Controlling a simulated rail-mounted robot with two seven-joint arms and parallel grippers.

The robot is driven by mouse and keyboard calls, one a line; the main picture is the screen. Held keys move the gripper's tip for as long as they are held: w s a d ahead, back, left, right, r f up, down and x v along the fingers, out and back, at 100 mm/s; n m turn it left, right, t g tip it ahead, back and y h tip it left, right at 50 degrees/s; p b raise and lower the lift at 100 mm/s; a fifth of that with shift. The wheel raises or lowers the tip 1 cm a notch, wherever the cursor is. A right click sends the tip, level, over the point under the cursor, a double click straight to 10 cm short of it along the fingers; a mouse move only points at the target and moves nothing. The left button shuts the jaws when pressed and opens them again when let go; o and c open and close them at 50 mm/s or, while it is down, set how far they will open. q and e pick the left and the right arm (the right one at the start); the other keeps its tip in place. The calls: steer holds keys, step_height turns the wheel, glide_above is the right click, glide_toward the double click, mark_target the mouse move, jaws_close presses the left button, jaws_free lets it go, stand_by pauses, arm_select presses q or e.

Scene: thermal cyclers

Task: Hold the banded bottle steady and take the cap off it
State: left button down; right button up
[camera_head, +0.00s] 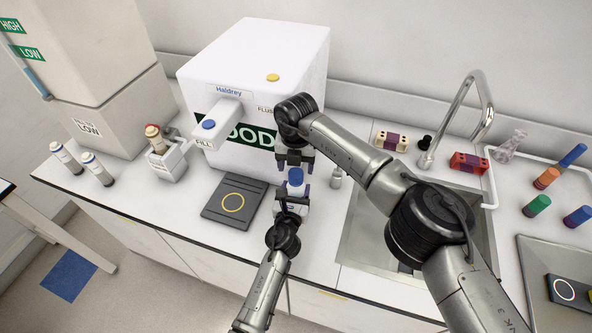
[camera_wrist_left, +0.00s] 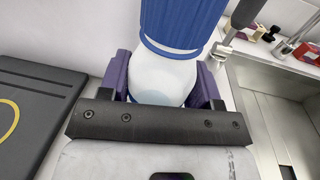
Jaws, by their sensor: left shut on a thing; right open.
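A white bottle (camera_wrist_left: 160,76) with a ribbed blue cap (camera_head: 296,176) stands upright on the bench in front of the white Haldrey machine. The cap also fills the top of the left wrist view (camera_wrist_left: 178,25). My left gripper (camera_head: 292,197) is shut on the bottle's body, with one purple finger on each side, below the cap. A strip of blue shows low on the body in the left wrist view; the rest of any band is hidden by the gripper. My right gripper (camera_head: 295,161) is open just above the cap, pointing down. I cannot tell whether its fingers overlap the cap.
A dark pad with a yellow ring (camera_head: 229,215) lies left of the bottle. The Haldrey machine (camera_head: 262,65) stands close behind. A small grey-white bottle (camera_head: 336,178) and the sink (camera_head: 367,228) are to the right. Several coloured caps or tubes lie farther right.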

mark_target(296, 172)
steer(key=shift+s+a, duration=0.2)
steer(key=shift+a, duration=0.1)
steer(key=shift+c, duration=0.2)
steer(key=r+m, duration=0.2)
steer(key=a+r+y, duration=0.1)
steer(key=r, duration=0.1)
steer(key=shift+w+m, duration=0.25)
steer(key=shift+m, duration=0.15)
steer(key=shift+d+m+h, duration=0.4)
steer(key=shift+d+m, duration=0.2)
steer(key=shift+m, duration=0.5)
steer(key=shift+d+m, duration=0.15)
steer(key=shift+m, duration=0.55)
steer(key=shift+f, duration=4)
steer(key=shift+c, duration=0.3)
